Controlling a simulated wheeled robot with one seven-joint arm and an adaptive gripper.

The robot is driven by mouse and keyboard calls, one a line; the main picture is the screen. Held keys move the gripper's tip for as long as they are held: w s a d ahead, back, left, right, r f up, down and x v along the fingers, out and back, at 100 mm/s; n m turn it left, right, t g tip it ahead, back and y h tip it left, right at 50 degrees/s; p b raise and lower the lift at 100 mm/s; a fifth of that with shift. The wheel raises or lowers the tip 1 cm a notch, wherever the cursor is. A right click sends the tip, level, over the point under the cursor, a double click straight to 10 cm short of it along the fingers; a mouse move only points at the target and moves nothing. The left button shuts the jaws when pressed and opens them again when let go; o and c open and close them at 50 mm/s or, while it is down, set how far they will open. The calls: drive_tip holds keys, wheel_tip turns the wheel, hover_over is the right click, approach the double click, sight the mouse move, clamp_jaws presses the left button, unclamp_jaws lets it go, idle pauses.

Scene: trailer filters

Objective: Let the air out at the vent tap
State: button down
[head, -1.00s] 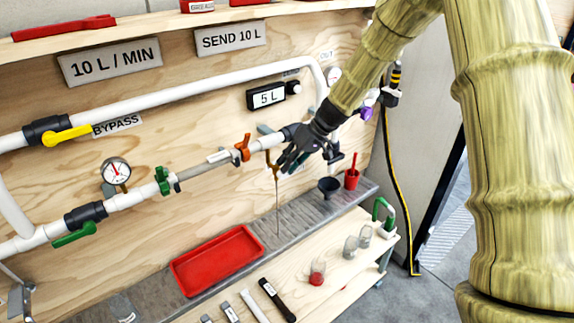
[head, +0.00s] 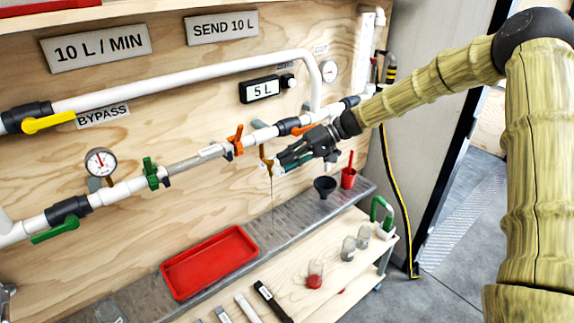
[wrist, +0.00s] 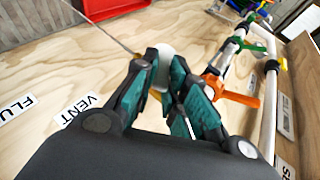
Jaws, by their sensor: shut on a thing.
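The vent tap is a small brass fitting (head: 265,160) below the white pipe (head: 262,134). A thin dark line (head: 272,195) hangs from it toward the grey trough. My gripper (head: 281,164) reaches in from the right, right beside the fitting. In the wrist view my gripper (wrist: 163,84) has its teal-lined fingers closed on a small rounded white piece (wrist: 163,54), which looks like part of the tap. The fingers hide most of it, so its turn angle cannot be told. A VENT label (wrist: 80,110) is on the board beside my gripper.
An orange lever (head: 235,140) and a green lever (head: 151,173) sit on the pipe to the left. A red tray (head: 210,262), a dark funnel (head: 325,187) and a red cup (head: 348,178) are on the grey trough (head: 130,298).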

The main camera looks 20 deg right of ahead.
drive_tip(key=f+y+b, duration=0.1)
drive_tip(key=b, duration=0.1)
drive_tip(key=m+y+b, duration=0.1)
drive_tip(key=y+b, duration=0.1)
drive_tip(key=b, duration=0.1)
drive_tip(key=f+y+b, duration=0.1)
drive_tip(key=y+b, duration=0.1)
drive_tip(key=b, duration=0.1)
drive_tip(key=shift+w+d+f+m, duration=0.1)
drive_tip(key=shift+d+f+m, duration=0.25)
drive_tip(key=shift+d+m, duration=0.05)
drive_tip(key=shift+y+b, duration=0.4)
drive_tip(key=shift+b, duration=0.1)
drive_tip(key=c, duration=1.4)
unclamp_jaws()
drive_tip(key=shift+c, duration=0.2)
drive_tip(key=shift+r, duration=0.1)
drive_tip(key=d, duration=1.2)
drive_tip(key=shift+s, duration=0.25)
drive_tip(key=shift+f, duration=0.2)
